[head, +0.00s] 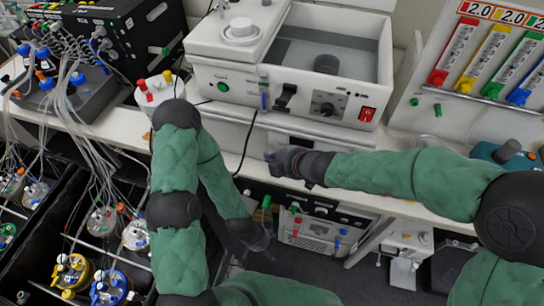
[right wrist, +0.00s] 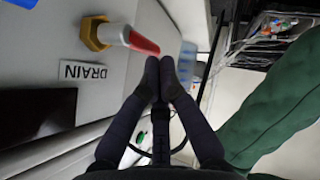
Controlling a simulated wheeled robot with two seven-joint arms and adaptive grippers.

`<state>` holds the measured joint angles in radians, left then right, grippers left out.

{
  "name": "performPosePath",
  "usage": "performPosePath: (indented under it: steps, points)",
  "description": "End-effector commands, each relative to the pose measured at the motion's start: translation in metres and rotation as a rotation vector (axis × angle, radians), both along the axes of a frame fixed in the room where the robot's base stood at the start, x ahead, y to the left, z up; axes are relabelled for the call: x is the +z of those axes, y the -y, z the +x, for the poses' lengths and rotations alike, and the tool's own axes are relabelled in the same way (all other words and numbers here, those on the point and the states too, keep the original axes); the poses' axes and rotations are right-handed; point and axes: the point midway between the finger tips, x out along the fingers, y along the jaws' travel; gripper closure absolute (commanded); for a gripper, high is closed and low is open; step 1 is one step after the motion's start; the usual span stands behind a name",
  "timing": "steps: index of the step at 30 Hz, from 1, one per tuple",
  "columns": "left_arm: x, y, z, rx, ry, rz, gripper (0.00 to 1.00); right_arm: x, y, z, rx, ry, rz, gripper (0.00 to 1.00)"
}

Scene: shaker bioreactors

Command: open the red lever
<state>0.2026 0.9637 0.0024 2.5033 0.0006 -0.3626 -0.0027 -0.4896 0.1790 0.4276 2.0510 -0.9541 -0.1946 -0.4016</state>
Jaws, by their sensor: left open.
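The red lever (right wrist: 144,43) shows in the right wrist view, sticking out from a yellow hex fitting (right wrist: 94,33) on a pale panel beside a DRAIN label (right wrist: 83,71). My right gripper (right wrist: 160,68) has its fingertips together, with nothing seen between them. The tips are right by the free end of the lever; I cannot tell whether they touch it. In the head view my right gripper (head: 272,160) is in front of the bench edge below the white water bath (head: 225,76), and I cannot make out the lever there. My left gripper (head: 260,240) hangs low, away from the lever, open.
Above is the water bath with a black knob (head: 327,104) and red switch (head: 366,114). Flowmeters (head: 455,52) stand at the right. Tubing and several bottles (head: 72,270) fill the left. An instrument (head: 312,232) with coloured fittings is below the bench.

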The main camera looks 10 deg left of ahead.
Motion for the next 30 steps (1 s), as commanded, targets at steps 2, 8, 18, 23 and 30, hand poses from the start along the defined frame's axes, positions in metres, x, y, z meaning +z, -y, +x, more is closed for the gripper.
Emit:
performPosePath:
  steps: [2, 8, 18, 23, 30]
  points:
    - [0.0010, 0.0000, -0.0001, 0.000, 0.000, 0.000, 0.23, 0.0001, -0.0005, 0.0001, 0.001, 0.000, -0.009, 1.00]
    - [0.0027, 0.0000, -0.0001, 0.000, 0.000, 0.000, 0.23, -0.0007, -0.0013, -0.0003, 0.001, -0.001, -0.033, 1.00]
    - [0.0056, 0.0000, -0.0001, 0.000, 0.000, 0.000, 0.23, -0.0017, -0.0030, -0.0002, 0.002, -0.002, -0.085, 1.00]
    - [0.0070, 0.0001, 0.0000, 0.000, 0.000, 0.000, 0.23, -0.0022, -0.0039, -0.0001, 0.002, -0.005, -0.132, 1.00]
    - [0.0088, 0.0001, -0.0001, 0.000, 0.000, 0.000, 0.23, -0.0032, -0.0048, 0.0000, 0.003, -0.006, -0.202, 1.00]
